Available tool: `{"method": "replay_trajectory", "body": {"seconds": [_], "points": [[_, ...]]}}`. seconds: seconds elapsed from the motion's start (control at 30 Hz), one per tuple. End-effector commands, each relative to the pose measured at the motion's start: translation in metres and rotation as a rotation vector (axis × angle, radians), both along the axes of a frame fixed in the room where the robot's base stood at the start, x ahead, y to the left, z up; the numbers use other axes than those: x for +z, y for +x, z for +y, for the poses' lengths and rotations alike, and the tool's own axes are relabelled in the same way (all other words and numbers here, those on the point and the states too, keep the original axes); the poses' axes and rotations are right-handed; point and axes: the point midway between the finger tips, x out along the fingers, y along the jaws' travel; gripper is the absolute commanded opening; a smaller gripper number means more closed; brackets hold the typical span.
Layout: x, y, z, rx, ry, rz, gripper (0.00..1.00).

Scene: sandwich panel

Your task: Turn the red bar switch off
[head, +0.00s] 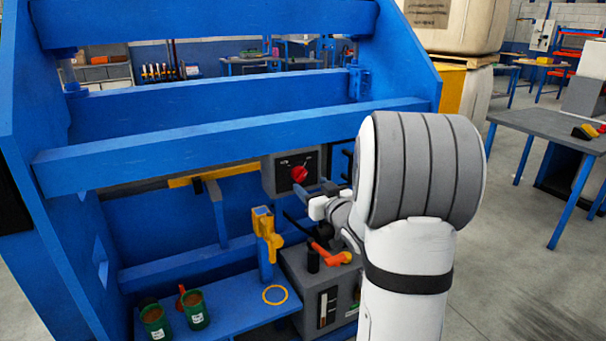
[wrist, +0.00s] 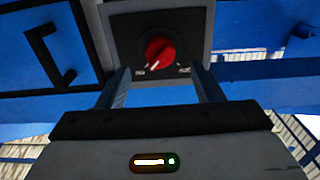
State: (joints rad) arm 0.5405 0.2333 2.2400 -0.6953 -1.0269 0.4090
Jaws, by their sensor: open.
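The red bar switch (head: 299,174) is a round red knob on a dark plate, set in a grey box (head: 270,181) on the blue frame. In the wrist view the red knob (wrist: 160,51) is ahead of my gripper, with its white mark pointing to the lower left. My gripper (wrist: 164,75) is open, its two fingers apart below and on either side of the knob. No contact with the knob shows. In the head view my gripper (head: 318,196) is just right of and below the knob, and my arm hides part of it.
A yellow clamp-like part (head: 267,232) and a grey box with an orange-red handle (head: 330,254) stand below the switch. Two green cans (head: 195,309) stand on the blue shelf (head: 235,314). A blue crossbeam (head: 235,140) runs above the switch. A black handle (wrist: 50,55) is at left in the wrist view.

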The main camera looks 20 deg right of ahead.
Motion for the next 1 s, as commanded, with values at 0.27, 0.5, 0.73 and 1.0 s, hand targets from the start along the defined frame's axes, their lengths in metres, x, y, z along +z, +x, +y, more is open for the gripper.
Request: {"method": "replay_trajectory", "body": {"seconds": [0.27, 0.5, 0.73, 1.0], "points": [[-0.001, 0.045, 0.002, 0.001, -0.001, 0.000, 0.60], [0.000, 0.059, 0.002, -0.002, -0.001, 0.000, 0.60], [0.000, 0.059, 0.002, -0.003, -0.001, 0.001, 0.59], [0.000, 0.058, 0.001, -0.003, -0.001, 0.001, 0.37]]}}
